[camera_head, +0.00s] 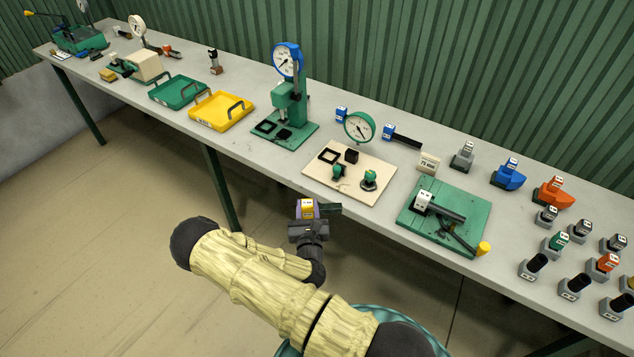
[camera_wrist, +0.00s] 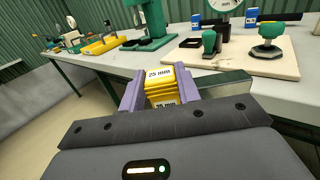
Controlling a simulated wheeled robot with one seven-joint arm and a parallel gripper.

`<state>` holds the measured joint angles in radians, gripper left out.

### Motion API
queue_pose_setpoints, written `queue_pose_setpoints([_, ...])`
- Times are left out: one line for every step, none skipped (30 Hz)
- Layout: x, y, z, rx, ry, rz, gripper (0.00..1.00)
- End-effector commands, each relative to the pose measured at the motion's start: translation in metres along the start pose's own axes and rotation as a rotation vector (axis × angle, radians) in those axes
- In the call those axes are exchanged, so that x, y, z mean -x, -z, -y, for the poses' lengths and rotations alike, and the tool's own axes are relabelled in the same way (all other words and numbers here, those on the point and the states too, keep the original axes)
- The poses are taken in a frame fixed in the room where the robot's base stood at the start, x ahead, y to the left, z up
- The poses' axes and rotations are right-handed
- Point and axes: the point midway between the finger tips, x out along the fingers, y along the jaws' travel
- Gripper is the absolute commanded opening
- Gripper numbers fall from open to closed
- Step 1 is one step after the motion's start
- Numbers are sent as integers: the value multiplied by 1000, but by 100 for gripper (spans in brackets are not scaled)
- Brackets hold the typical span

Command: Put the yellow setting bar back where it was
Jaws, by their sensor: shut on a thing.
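The yellow setting bar (camera_head: 307,208) has a yellow block and a dark green bar stretching to the right. My gripper (camera_head: 306,216) is shut on its yellow block, held in front of the table's near edge. In the wrist view, the yellow block (camera_wrist: 160,88), labelled "25 mm", sits between the two purple fingers of my gripper (camera_wrist: 160,92). The dark bar (camera_wrist: 225,84) passes behind the right finger. Two blue-ended bars lie at the back of the table, one (camera_head: 341,115) left of a green dial gauge (camera_head: 359,127) and one (camera_head: 403,137) right of it.
A cream board (camera_head: 318,185) with small fixtures lies just beyond my gripper. Left of it stand a green gauge stand (camera_head: 299,137) and a yellow tray (camera_head: 205,122). To the right are a white "75 mm" block (camera_head: 429,162), a green plate (camera_head: 408,225) and several stamped blocks.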

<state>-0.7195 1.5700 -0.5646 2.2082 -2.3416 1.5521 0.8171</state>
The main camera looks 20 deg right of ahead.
Motion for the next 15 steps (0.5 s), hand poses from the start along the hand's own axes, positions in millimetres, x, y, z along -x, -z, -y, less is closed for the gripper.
queue_pose_setpoints([11, 20, -3, 9, -45, -6, 0])
queue_pose_setpoints([16, 29, -4, 8, -72, -8, 0])
queue_pose_setpoints([24, 45, -7, 7, -108, -10, 0])
queue_pose_setpoints([30, 57, -8, 5, -135, -12, 0])
queue_pose_setpoints([35, 70, -9, 4, -158, -14, 0])
queue_pose_setpoints([40, 84, -11, 1, -184, -15, 0])
queue_pose_setpoints([43, 93, -12, -1, -199, -16, 0])
queue_pose_setpoints([46, 101, -13, -2, -212, -16, 0])
queue_pose_setpoints([49, 111, -13, -4, -226, -17, 0])
queue_pose_setpoints([51, 119, -14, -5, -236, -18, 0])
queue_pose_setpoints([53, 125, -14, -5, -244, -17, 0])
queue_pose_setpoints([55, 132, -14, -6, -252, -18, 0])
queue_pose_setpoints([56, 136, -14, -7, -257, -18, 0])
queue_pose_setpoints([57, 140, -14, -7, -260, -19, 0])
queue_pose_setpoints([58, 144, -13, -8, -264, -18, 0])
